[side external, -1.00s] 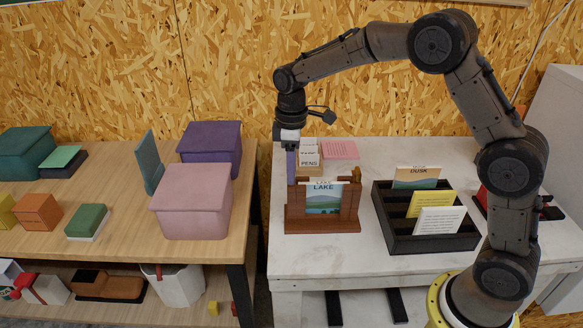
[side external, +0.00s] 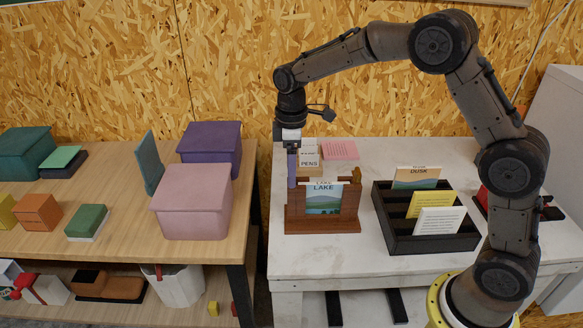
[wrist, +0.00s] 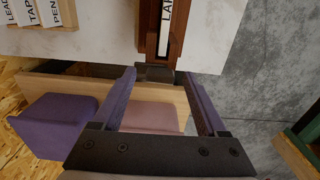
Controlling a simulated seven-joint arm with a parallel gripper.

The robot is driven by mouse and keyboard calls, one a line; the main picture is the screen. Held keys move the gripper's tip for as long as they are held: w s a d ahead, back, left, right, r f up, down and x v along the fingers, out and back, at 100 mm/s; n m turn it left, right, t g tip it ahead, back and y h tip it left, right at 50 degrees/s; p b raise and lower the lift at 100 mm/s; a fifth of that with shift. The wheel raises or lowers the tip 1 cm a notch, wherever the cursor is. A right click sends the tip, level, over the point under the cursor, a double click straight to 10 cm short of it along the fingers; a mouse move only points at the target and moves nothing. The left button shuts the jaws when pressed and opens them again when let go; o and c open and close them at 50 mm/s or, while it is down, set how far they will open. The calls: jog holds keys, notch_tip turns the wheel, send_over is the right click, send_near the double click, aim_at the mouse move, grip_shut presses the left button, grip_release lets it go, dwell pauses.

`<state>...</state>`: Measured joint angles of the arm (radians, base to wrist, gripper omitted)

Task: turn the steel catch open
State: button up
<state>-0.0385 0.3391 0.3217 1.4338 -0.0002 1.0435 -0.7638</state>
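A brown wooden stand (side external: 350,222) holds a LAKE picture card (side external: 324,199) upright on the white bench. My gripper (side external: 292,183) points down at the stand's left end, its fingers beside or just behind the left post; I cannot tell if they touch. In the wrist view the two purple fingers of my gripper (wrist: 160,75) are spread wide with nothing held between them. The end of the wooden stand (wrist: 151,30) reaches toward the gap between the fingertips. A small dark part sits at that end, but I cannot tell whether it is the steel catch.
A black slotted tray (side external: 432,243) with several cards stands to the right of the stand. Behind are a PENS card (side external: 309,156) and a pink card (side external: 340,149). A wooden table (side external: 120,240) with a pink box (side external: 192,202) lies left, across a gap.

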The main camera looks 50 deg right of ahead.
notch_tip(320, 180, up, 14)
dwell(0.7)
jog(key=shift+f, duration=0.1)
jog(key=s+d+r+m+t, duration=0.1)
jog(key=s+r+t, duration=0.1)
jog(key=s+r, duration=0.45)
jog(key=s+r+m+t, duration=0.1)
jog(key=s+r, duration=0.2)
jog(key=s, duration=0.6)
jog(key=s+f+m+t, duration=0.2)
jog(key=s+f+m, duration=0.5)
jog(key=s+f, duration=0.5)
jog(key=shift+s+d+f+t, duration=0.15)
jog(key=shift+s+d+t, duration=0.2)
jog(key=shift+s, duration=0.9)
